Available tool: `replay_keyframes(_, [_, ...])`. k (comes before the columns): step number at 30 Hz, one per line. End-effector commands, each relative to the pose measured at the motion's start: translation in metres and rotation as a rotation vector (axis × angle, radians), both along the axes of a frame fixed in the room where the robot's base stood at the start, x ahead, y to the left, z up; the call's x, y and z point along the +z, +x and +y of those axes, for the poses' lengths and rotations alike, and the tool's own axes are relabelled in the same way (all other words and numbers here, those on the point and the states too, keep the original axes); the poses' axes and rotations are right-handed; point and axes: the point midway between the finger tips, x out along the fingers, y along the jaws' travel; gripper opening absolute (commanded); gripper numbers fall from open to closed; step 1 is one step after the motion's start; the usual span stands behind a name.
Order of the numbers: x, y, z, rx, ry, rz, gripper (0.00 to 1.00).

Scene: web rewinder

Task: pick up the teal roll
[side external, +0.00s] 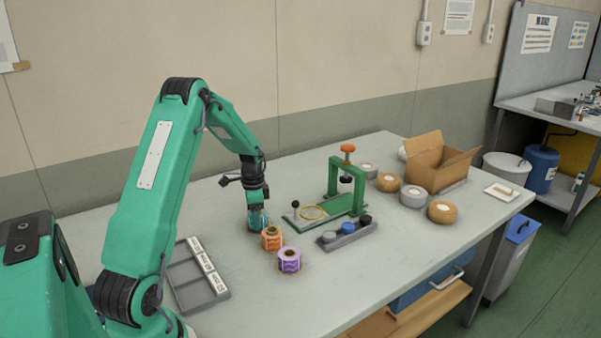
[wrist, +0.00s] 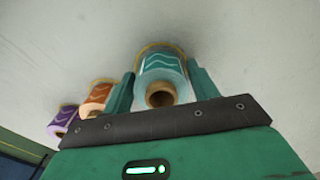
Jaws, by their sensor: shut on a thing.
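The teal roll (wrist: 158,70) sits between the two fingers of my gripper (wrist: 160,88) in the wrist view, with its brown core facing the camera. My gripper is shut on it. In the side view my gripper (side external: 257,219) points down at the table, left of the green press, and mostly hides the teal roll. I cannot tell there whether the roll touches the table. The orange roll (side external: 271,239) and the purple roll (side external: 289,261) stand nearby, towards the front. In the wrist view the orange roll (wrist: 97,98) and the purple roll (wrist: 63,121) are at left.
A green press with an orange knob (side external: 348,179) stands right of my gripper. A grey strip with dark and blue knobs (side external: 346,235) lies before it. A grey sectioned tray (side external: 198,283) is at front left. Tape rolls (side external: 412,196) and a cardboard box (side external: 438,165) are farther right.

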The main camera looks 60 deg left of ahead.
Motion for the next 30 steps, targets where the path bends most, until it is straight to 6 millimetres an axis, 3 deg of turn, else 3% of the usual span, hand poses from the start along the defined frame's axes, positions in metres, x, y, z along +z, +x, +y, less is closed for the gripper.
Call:
replay_keyframes(8, [0.036,0.001,0.001,0.0,0.003,-0.003,0.35])
replay_keyframes(21, [0.08,0.014,-0.077,-0.005,0.002,-0.002,0.35])
replay_keyframes(30, [0.099,0.019,-0.109,-0.002,0.001,-0.001,0.35])
